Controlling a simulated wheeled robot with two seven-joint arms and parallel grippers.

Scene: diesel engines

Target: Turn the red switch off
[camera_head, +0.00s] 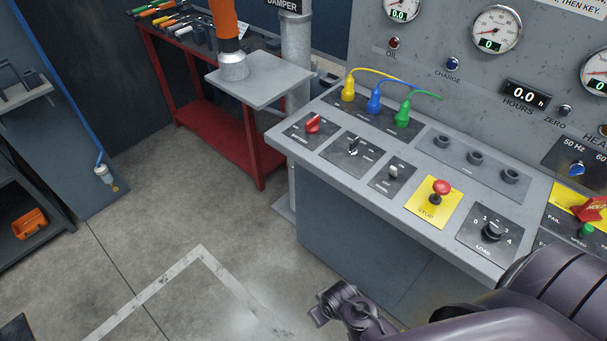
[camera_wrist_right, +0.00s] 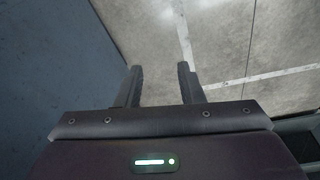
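A red rotary switch (camera_head: 313,123) sits on a dark plate at the far left end of the grey console (camera_head: 400,205) in the head view. Its label is too small to read. My right arm comes in from the lower right, in front of and below the console, well apart from the switch. In the right wrist view my right gripper (camera_wrist_right: 158,68) is open, with nothing between its two fingers, over the concrete floor beside a blue-grey panel. My left gripper is not in view.
Nearby are a black switch (camera_head: 353,147), a red stop button (camera_head: 441,188), a load knob (camera_head: 491,231) and yellow, blue and green plugs (camera_head: 374,101). Another red handle (camera_head: 592,208) is at right. A red tool table (camera_head: 225,135) stands behind left. The floor in front is clear.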

